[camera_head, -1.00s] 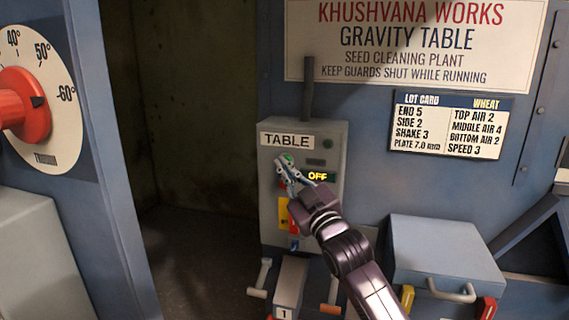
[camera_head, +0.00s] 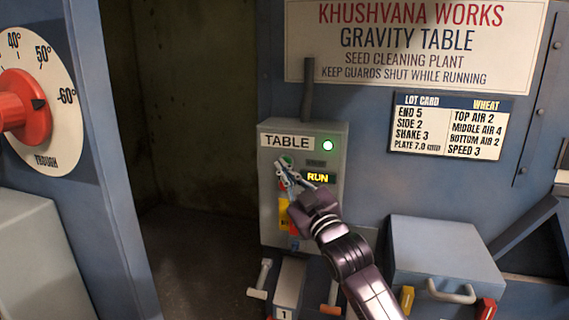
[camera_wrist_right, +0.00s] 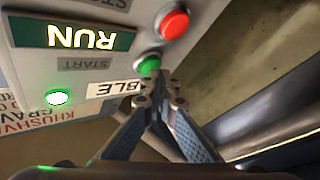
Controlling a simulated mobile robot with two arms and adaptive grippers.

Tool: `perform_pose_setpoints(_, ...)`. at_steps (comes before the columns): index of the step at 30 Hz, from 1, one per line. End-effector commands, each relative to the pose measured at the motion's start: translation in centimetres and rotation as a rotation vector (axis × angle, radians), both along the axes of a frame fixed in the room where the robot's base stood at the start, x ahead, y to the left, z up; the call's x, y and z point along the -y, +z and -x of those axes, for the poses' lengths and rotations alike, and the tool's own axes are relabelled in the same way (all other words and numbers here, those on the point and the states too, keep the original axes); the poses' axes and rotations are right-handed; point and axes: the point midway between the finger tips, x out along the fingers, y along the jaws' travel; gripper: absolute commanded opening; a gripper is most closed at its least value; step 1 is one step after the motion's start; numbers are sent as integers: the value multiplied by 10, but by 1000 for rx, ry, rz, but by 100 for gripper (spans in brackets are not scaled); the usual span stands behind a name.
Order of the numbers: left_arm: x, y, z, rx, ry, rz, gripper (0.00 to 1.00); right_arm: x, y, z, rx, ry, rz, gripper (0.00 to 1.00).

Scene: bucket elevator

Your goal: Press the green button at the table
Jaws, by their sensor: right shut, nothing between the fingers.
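The grey control box (camera_head: 270,220) labelled TABLE is on the blue machine wall. Its green button (camera_head: 287,160) shows just above my right gripper's fingertips in the head view. My right gripper (camera_head: 281,167) is shut and empty, with its tips at the button. In the right wrist view the green button (camera_wrist_right: 149,65) is just beyond the tips of my right gripper (camera_wrist_right: 156,82); I cannot tell whether they touch. The display (camera_head: 317,178) reads RUN and the lamp (camera_head: 328,145) glows green. My left gripper is out of view.
A red button (camera_wrist_right: 175,24) sits beside the green one. A yellow panel (camera_head: 284,214) is lower on the box. A grey lidded box (camera_head: 440,250) with a handle stands at the right. A red dial knob (camera_head: 30,105) is at far left. A dark opening lies left of the control box.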

Motion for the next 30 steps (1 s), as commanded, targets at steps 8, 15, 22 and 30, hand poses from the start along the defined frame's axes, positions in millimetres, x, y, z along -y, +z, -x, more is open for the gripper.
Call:
perform_pose_setpoints(8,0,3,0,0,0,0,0,-2,0,8,1,0,-2,0)
perform_pose_setpoints(15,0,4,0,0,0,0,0,-4,1,10,1,1,-1,0)
perform_pose_setpoints(22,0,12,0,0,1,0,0,-11,2,31,1,2,-3,0)
perform_pose_setpoints(30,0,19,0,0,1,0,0,-18,1,53,0,3,-3,0)
